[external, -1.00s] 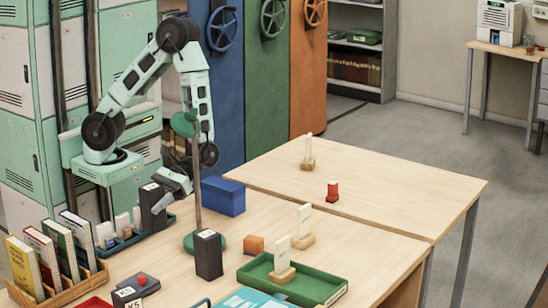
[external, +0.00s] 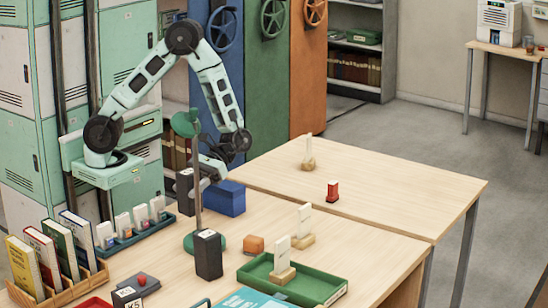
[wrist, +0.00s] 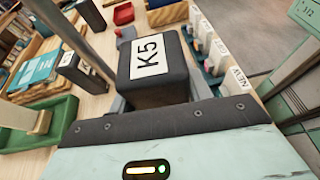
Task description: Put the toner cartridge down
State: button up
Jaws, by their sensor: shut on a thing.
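The toner cartridge (wrist: 172,92) is a black box with a white K5 label, held upright. In the external view the cartridge (external: 185,191) shows beside the lamp pole, left of the blue box. My gripper (external: 197,185) is shut on it from the right side, partly hidden behind the lamp pole. In the wrist view my gripper (wrist: 155,103) shows grey fingers at the cartridge's sides. Its underside is hidden, so I cannot tell its exact height above the table.
A green lamp (external: 196,200) stands close to the cartridge, and a blue box (external: 225,198) is just right. Another black box (external: 208,256) stands in front. The far table (external: 390,195) has wide clear room.

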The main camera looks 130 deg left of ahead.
jog(key=w+a+r+n+t+y, duration=0.1)
jog(key=w+a+n+t+y, duration=0.3)
jog(key=w+a+n+t, duration=0.45)
jog(key=w+a+r+n+t+y, duration=0.2)
jog(key=w+a+n+t+y, duration=0.25)
jog(key=a, duration=0.65)
jog(key=s+a+r+n+g+y, duration=0.1)
jog(key=s+a+r+n+y, duration=0.1)
jog(key=s+a+n+y, duration=0.45)
jog(key=s+a+r+n+y, duration=0.1)
jog(key=a+r+n+y, duration=0.15)
jog(key=a, duration=0.65)
jog(key=s+a+r+n+g+y, duration=0.1)
jog(key=s+a+n+y, duration=0.35)
jog(key=a, duration=0.25)
jog(key=s+a+f+m+t+h+p, duration=0.2)
jog(key=a+f+m+t+h+p, duration=0.45)
jog(key=p, duration=1.25)
jog(key=f+g+b, duration=0.1)
jog(key=f+b, duration=0.1)
jog(key=f, duration=0.1)
jog(key=f+h+b, duration=0.1)
jog(key=f+b, duration=0.1)
jog(key=f, duration=0.1)
jog(key=a+f+m+g+h+b, duration=0.1)
jog(key=f+b, duration=0.1)
jog(key=f, duration=0.1)
jog(key=shift+w+g, duration=0.2)
jog(key=shift+g, duration=0.15)
jog(key=shift+r, duration=0.15)
